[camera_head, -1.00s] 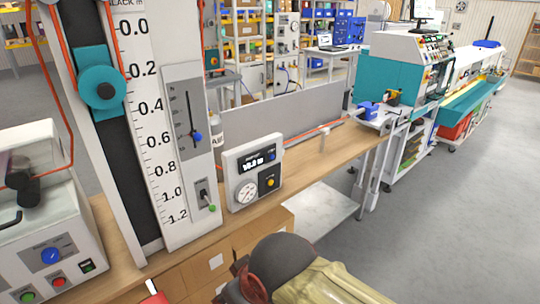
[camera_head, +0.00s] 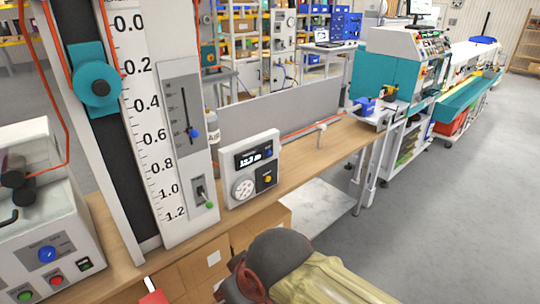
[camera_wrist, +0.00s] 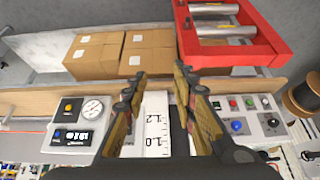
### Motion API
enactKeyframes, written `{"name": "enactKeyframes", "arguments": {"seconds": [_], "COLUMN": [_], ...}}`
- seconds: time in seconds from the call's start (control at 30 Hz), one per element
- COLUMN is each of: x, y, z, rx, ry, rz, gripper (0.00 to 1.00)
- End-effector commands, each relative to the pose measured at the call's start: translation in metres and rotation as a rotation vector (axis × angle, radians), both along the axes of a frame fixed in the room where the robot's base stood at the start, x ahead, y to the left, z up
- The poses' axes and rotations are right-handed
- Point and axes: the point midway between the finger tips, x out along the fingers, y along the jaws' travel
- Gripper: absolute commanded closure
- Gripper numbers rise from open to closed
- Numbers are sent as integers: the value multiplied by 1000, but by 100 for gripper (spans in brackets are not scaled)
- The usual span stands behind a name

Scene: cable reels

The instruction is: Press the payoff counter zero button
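The counter (camera_head: 250,168) is a white upright box on the bench, with a dark lit display, a round white dial, a small blue knob and a yellow button (camera_head: 267,179). Its button label is too small to read. In the wrist view the counter (camera_wrist: 97,137) is upside down at lower left, with its yellow button (camera_wrist: 69,107) beside the dial. My gripper (camera_wrist: 160,73) is open and empty. In that view its fingers overlap the numbered scale to the right of the counter, and neither fingertip is seen touching the button. The head view does not clearly show the fingers.
The tall scale column (camera_head: 150,130) stands left of the counter, with a lever panel (camera_head: 184,120). A control box (camera_head: 45,240) with a blue knob and buttons is at far left. An orange cable (camera_head: 300,131) runs right along the bench. A red roller frame (camera_wrist: 265,57) shows in the wrist view.

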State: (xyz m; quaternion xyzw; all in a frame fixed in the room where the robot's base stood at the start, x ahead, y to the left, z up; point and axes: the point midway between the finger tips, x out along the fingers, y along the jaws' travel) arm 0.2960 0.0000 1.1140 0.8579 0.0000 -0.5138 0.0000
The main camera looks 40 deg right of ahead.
Motion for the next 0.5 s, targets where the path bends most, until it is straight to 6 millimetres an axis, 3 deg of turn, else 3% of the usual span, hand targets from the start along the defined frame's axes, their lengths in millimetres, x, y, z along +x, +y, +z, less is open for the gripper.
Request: {"name": "enactKeyframes", "arguments": {"seconds": [0.4,0.5], "x": [0,0], "y": [0,0], "z": [0,0], "rx": [0,0], "ry": [0,0], "rz": [0,0], "gripper": [99,100]}}
